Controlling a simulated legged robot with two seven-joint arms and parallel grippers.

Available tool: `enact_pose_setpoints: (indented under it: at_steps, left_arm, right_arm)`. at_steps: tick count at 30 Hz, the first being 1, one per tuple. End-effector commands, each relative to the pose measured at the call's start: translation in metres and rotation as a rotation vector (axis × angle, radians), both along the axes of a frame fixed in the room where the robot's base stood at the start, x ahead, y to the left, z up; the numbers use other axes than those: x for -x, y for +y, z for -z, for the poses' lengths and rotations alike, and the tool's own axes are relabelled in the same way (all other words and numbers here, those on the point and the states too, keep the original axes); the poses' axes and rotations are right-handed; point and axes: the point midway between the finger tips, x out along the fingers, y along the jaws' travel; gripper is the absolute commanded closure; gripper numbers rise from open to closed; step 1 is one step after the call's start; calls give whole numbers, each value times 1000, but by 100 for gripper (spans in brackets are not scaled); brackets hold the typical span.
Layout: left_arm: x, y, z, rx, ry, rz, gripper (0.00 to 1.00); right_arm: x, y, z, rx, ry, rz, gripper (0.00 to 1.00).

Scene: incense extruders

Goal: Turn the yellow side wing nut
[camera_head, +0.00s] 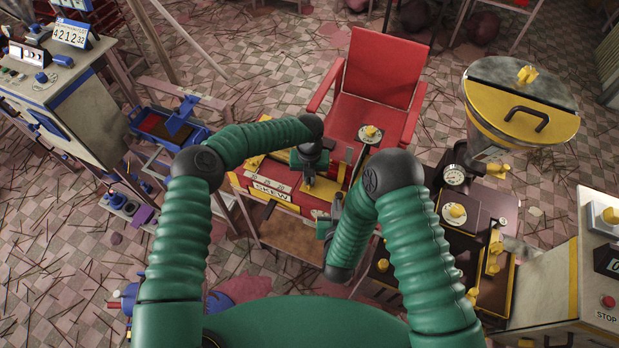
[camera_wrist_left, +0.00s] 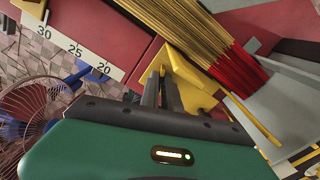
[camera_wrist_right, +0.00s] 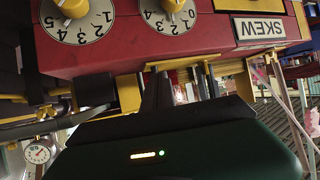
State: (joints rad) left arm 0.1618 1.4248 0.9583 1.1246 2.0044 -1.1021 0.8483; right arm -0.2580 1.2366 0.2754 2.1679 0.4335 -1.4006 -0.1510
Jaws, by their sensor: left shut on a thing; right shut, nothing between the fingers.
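The red machine with the SKEW label (camera_head: 272,190) stands in front of the red chair. My left gripper (camera_head: 309,178) reaches down onto its top. In the left wrist view my left gripper (camera_wrist_left: 161,84) is shut on a yellow part (camera_wrist_left: 188,84), which looks like the yellow side wing nut; its shape is mostly hidden by the fingers. My right gripper (camera_head: 328,222) is shut and empty near the machine's front right. In the right wrist view my right gripper (camera_wrist_right: 158,90) is close to the yellow brackets (camera_wrist_right: 130,92) beneath the dial panel (camera_wrist_right: 200,40).
In the left wrist view gold sticks with red ends (camera_wrist_left: 190,30) lie beside the yellow part, and a numbered scale (camera_wrist_left: 75,46) is at upper left. A yellow-lidded hopper (camera_head: 520,110) stands right; a grey console (camera_head: 75,105) stands left. The red chair (camera_head: 380,70) is behind.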

Motion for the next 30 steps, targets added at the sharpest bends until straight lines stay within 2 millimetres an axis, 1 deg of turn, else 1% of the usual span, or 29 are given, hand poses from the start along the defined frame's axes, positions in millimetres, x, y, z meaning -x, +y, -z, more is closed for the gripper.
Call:
enact_pose_setpoints:
  at_steps: [5, 21, 30]
  left_arm:
    - [0, 0, 0, 1, 1, 123, 100]
    - [1, 0, 0, 0, 3, 612, 100]
    - [1, 0, 0, 0, 2, 797, 100]
  right_arm:
    - [-2, 0, -2, 0, -6, 1, 100]
    - [-2, 0, -2, 0, -8, 1, 100]
    - [-2, 0, -2, 0, -8, 1, 100]
